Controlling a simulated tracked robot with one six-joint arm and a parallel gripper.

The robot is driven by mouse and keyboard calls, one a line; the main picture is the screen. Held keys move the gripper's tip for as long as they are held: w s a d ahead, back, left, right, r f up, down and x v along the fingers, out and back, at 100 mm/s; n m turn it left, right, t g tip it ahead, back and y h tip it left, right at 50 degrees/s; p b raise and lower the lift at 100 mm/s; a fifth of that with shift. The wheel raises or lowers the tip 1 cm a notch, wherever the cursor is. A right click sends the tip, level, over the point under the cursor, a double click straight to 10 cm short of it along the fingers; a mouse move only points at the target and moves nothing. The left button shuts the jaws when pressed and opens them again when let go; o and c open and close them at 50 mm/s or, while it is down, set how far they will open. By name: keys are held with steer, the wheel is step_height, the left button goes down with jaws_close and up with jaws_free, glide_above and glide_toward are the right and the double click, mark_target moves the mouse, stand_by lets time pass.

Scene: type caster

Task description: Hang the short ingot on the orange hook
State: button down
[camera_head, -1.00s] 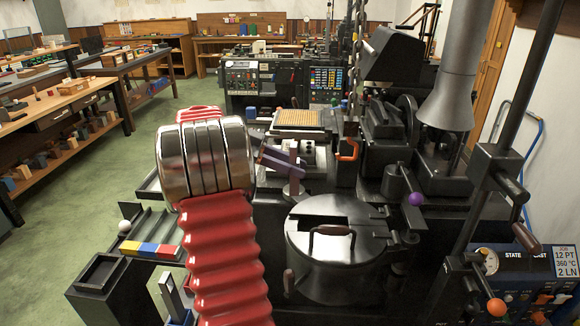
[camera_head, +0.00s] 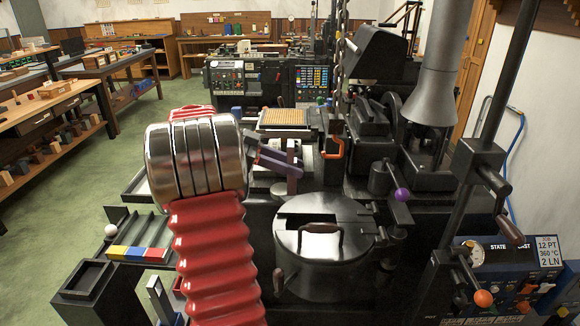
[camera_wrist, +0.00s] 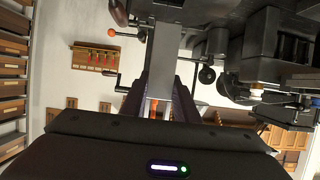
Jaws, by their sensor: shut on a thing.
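My gripper (camera_head: 284,160) has dark purple fingers and shows just right of my arm's metal joint in the head view. In the wrist view the ingot (camera_wrist: 163,52) reaches up from between the fingers (camera_wrist: 160,88). The orange hook (camera_head: 333,147) hangs on a chain to the right of the gripper and ingot, with a gap between in the head view. A small orange patch shows low between the fingers in the wrist view; I cannot tell what it is.
A round black lidded pot (camera_head: 322,250) stands below the hook. A purple-knobbed lever (camera_head: 401,194) and a large grey funnel (camera_head: 438,90) are to the right. The chain (camera_head: 341,60) hangs down in front of the black machine. Green floor (camera_head: 110,165) is open at left.

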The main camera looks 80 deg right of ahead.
steer(key=s+d, duration=0.2)
steer(key=s, duration=0.8)
steer(key=shift+d, duration=0.15)
stand_by(6.4)
steer(key=shift+s, duration=0.1)
stand_by(0.3)
